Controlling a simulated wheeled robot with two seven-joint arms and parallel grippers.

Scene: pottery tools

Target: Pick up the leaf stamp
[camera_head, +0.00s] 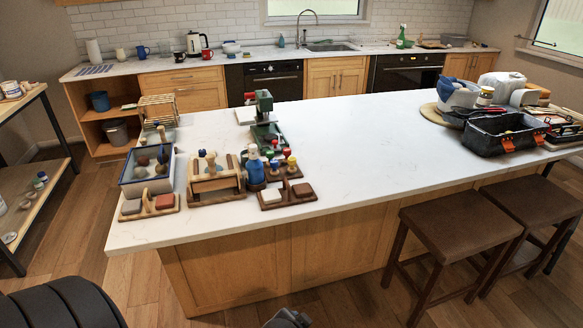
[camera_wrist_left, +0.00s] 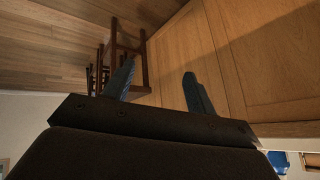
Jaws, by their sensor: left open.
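Small stamping tools stand in wooden holders at the left end of the white island. One holder (camera_head: 150,207) has a reddish block and a pale block. Another (camera_head: 286,195) has a pale block and a red-brown block. I cannot tell which piece is the leaf stamp; no leaf pattern is readable. My left gripper (camera_wrist_left: 158,70) is open and empty in the left wrist view, low beside the island's wooden front, away from the tools. A small dark tip at the bottom edge of the head view may be part of it. My right gripper does not show.
A blue-rimmed box (camera_head: 129,186), a wooden caddy (camera_head: 216,186), a blue bottle (camera_head: 254,173) and a green press (camera_head: 265,117) crowd the holders. A black tool bag (camera_head: 493,143) sits at the right. The island's middle is clear. Two stools (camera_head: 461,232) stand at its front.

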